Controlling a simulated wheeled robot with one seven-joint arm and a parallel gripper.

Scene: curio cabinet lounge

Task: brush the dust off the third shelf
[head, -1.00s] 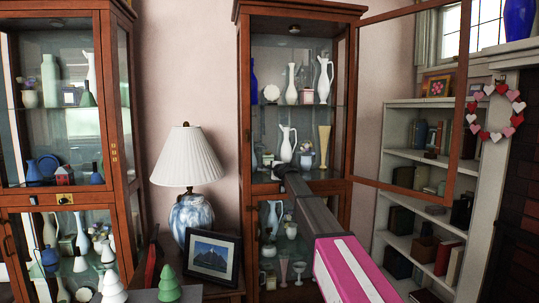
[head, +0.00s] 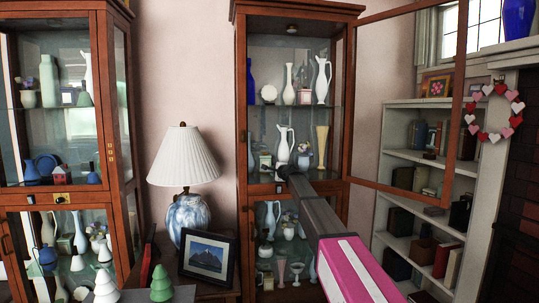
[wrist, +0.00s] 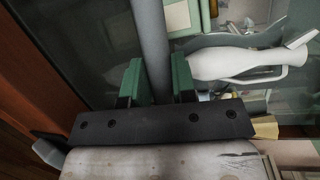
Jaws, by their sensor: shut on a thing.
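The middle wooden cabinet (head: 242,120) has glass shelves, and its upper glass door (head: 466,90) stands open to the right. Below stand another white pitcher (head: 284,146) and a yellowish glass vase (head: 322,143). My gripper (head: 283,172) is at the cabinet opening, just below that pitcher. In the wrist view its green fingers (wrist: 155,82) are shut on a grey rod (wrist: 149,35), whose far end is out of view. Dust cannot be made out.
A lamp (head: 186,160) and framed picture (head: 208,256) stand left of the cabinet. Another full cabinet (head: 120,120) is further left; a bookcase (head: 400,160) is right, behind the open door.

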